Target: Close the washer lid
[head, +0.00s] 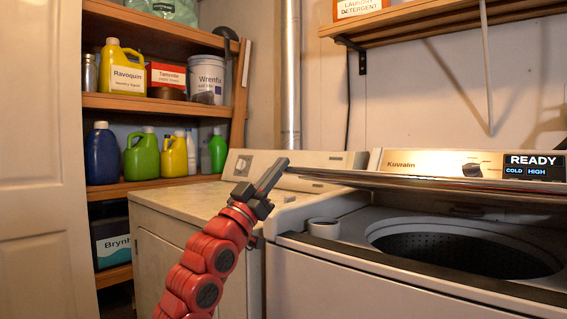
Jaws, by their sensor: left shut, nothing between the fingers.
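The washer (400,291) stands at the right with its round drum opening (462,247) showing. Its lid (430,184) appears nearly edge-on as a long thin panel above the opening, not resting on the washer's front rim. My left gripper (277,169) is shut and empty. Its dark fingers point up and right beside the lid's left end in the picture. I cannot tell whether they touch the lid. My right gripper is not in view.
A control panel (480,164) reading READY stands behind the lid. A white cup-like part (324,228) sits at the washer's left front corner. A second white appliance (170,199) is left of the washer. Shelves with bottles (102,155) and a white door (40,170) are farther left.

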